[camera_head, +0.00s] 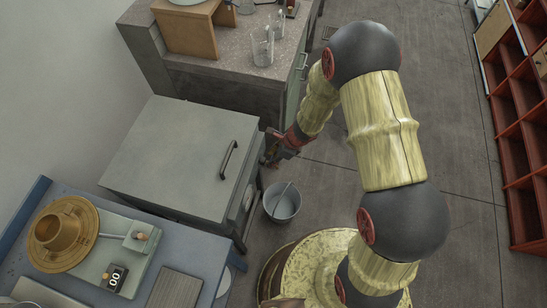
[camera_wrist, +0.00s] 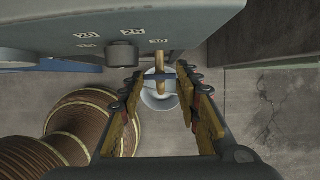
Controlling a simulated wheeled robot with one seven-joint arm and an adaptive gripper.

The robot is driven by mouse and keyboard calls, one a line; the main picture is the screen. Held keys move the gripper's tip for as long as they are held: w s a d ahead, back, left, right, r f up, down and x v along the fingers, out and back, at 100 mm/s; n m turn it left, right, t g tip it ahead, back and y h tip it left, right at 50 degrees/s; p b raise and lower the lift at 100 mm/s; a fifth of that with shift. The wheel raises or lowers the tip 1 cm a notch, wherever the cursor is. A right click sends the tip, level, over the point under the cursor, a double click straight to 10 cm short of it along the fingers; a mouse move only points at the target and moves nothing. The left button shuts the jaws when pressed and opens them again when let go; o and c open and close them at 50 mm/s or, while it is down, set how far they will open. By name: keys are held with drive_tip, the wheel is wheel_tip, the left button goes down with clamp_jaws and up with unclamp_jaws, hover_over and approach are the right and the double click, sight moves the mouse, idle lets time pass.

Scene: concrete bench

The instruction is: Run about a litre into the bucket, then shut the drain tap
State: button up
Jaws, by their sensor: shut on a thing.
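The grey bucket (camera_head: 283,207) stands on the floor beside the tank. A thin pale line crosses its opening; I cannot tell whether it is the bail or running water, and the water level is unclear. In the wrist view the bucket (camera_wrist: 159,100) lies below and beyond the fingertips. My gripper (camera_head: 271,158) is at the tank's right side, above the bucket. In the wrist view my gripper (camera_wrist: 163,80) is shut on the drain tap (camera_wrist: 159,60), a small yellowish piece under the tank's edge. How far the tap is turned is unclear.
The grey tank (camera_head: 180,150) has a lid with a dark handle. Number labels (camera_wrist: 132,31) mark its side. A blue bench (camera_head: 190,262) with a brass vessel (camera_head: 62,228) is at lower left. A stone counter with glassware (camera_head: 262,47) stands behind. Red shelving (camera_head: 520,150) is far right.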

drive_tip(key=shift+w+r+n+g+p, duration=0.2)
drive_tip(key=shift+n+g+p, duration=0.2)
drive_tip(key=shift+n+p, duration=0.6)
drive_tip(key=shift+f+n+g+p, duration=0.2)
drive_tip(key=shift+n+g+p, duration=0.1)
drive_tip(key=shift+n+p, duration=0.5)
drive_tip(key=o, duration=1.2)
drive_tip(key=shift+c, duration=0.2)
drive_tip(key=v, duration=1.2)
